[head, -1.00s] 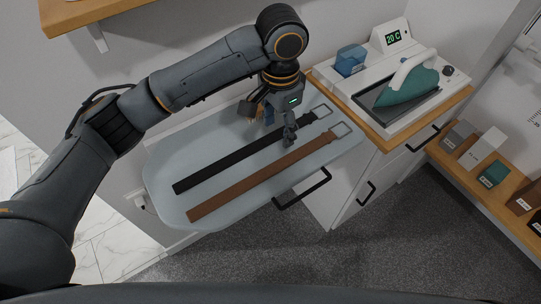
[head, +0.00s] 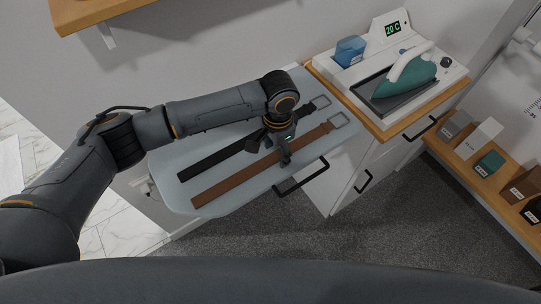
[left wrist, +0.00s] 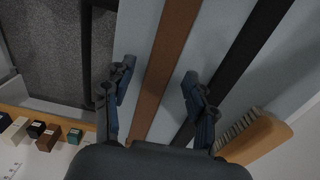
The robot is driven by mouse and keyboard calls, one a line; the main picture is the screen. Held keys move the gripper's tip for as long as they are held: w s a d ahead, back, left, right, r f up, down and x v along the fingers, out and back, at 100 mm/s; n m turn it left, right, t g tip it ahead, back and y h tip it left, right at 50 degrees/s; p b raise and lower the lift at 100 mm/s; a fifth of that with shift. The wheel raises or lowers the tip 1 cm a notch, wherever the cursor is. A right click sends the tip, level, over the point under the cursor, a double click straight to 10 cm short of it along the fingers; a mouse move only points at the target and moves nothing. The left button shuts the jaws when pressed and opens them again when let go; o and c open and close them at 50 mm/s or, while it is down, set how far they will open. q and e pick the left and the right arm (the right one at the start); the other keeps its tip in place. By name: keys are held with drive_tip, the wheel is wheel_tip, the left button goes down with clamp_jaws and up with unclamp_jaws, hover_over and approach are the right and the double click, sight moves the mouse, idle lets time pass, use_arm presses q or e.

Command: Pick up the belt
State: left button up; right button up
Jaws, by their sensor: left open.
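Two belts lie side by side on the pale ironing board (head: 180,196). The brown belt (head: 232,182) lies nearer the front, and the black belt (head: 215,159) lies behind it. Both have square buckles at the right end. My left gripper (head: 270,150) is low over the board at the brown belt. In the left wrist view, its open fingers (left wrist: 158,90) stand on either side of the brown belt (left wrist: 166,65), with the black belt (left wrist: 243,60) outside the right finger. I cannot tell whether the fingers touch the board. My right gripper is not in view.
A wooden brush (left wrist: 262,138) lies beside the black belt. A black handle (head: 301,178) sticks out at the board's front edge. Small boxes (head: 489,163) line a shelf at far right.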

use_arm(q)
drive_tip(key=shift+f, duration=0.2)
clamp_jaws()
drive_tip(key=shift+r, duration=0.1)
